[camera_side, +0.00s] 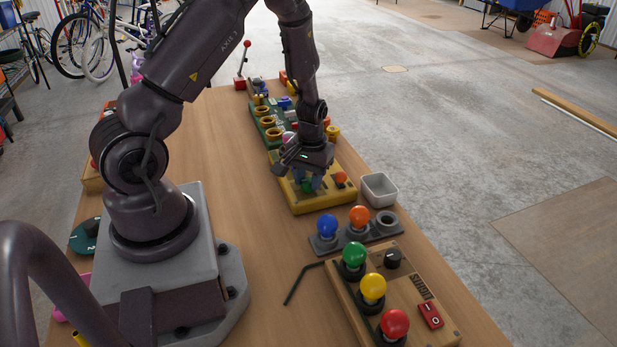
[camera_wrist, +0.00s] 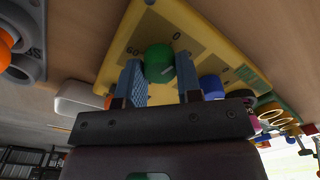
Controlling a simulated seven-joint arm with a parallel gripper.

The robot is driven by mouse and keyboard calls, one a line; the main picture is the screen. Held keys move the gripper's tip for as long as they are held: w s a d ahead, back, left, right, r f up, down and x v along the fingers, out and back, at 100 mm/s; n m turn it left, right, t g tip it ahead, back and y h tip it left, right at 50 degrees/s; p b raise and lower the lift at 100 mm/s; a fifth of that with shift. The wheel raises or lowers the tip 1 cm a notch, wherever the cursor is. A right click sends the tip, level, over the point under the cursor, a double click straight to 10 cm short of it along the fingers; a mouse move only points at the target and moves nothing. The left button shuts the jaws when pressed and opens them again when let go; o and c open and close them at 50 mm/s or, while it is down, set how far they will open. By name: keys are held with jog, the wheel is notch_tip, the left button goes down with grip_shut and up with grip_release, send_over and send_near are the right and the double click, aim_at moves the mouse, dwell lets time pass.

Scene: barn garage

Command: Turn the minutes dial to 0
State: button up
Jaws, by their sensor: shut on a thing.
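A yellow board (camera_side: 310,205) lies on the wooden table, and it also shows in the wrist view (camera_wrist: 205,38). On it is a green dial (camera_wrist: 159,56), with the printed marks "0" and "60" beside it on the board. My gripper (camera_side: 308,183) points down over the board. In the wrist view its blue fingers (camera_wrist: 158,78) stand on either side of the green dial and are shut on it. The dial's pointer setting cannot be read. An orange knob (camera_side: 340,178) sits on the same board, right of my gripper.
A white bin (camera_side: 379,190) stands right of the board. Nearer are a grey holder with a blue bulb (camera_side: 327,226) and an orange bulb (camera_side: 359,216), then a wooden box with green, yellow and red bulbs (camera_side: 395,324). A green board (camera_side: 262,118) lies behind.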

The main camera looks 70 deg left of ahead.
aim_at(310, 180)
jog(key=shift+n, duration=1.1)
jog(key=o, duration=0.9)
jog(key=shift+o, duration=0.2)
notch_tip(310, 180, up, 13)
jog(key=shift+w, duration=0.2)
jog(key=shift+d, duration=0.15)
